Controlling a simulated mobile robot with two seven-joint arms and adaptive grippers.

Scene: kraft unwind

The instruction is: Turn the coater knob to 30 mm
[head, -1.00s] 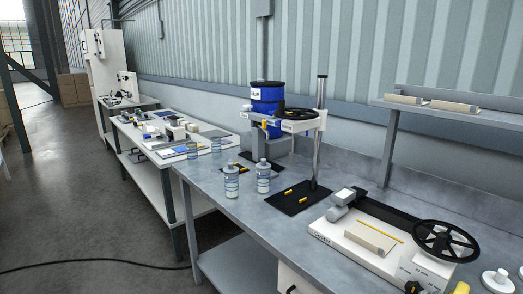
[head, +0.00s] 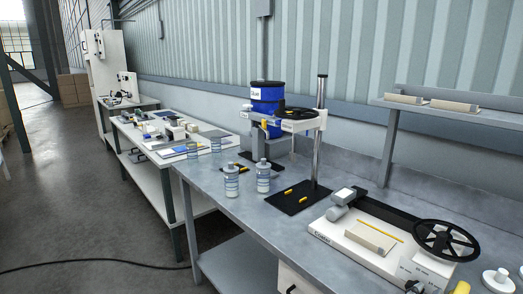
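The coater (head: 375,240) is a white machine on the right part of the near grey bench. A black spoked handwheel (head: 446,240) stands at its right end, and a grey cylinder (head: 341,204) sits at its left end. A tan sheet with a yellow strip lies on its top. Small dark knobs show at its front edge by the bottom of the picture (head: 415,286). I cannot tell which one is the coater knob, and its scale is too small to read. Neither of my grippers is in the head view.
A stand with a post (head: 321,140) and black base plate (head: 296,197) is left of the coater. Two bottles (head: 232,181) (head: 263,176) stand near the bench's front edge. A blue drum (head: 267,95) is behind. White round pieces (head: 497,280) lie at the far right. Floor is open at left.

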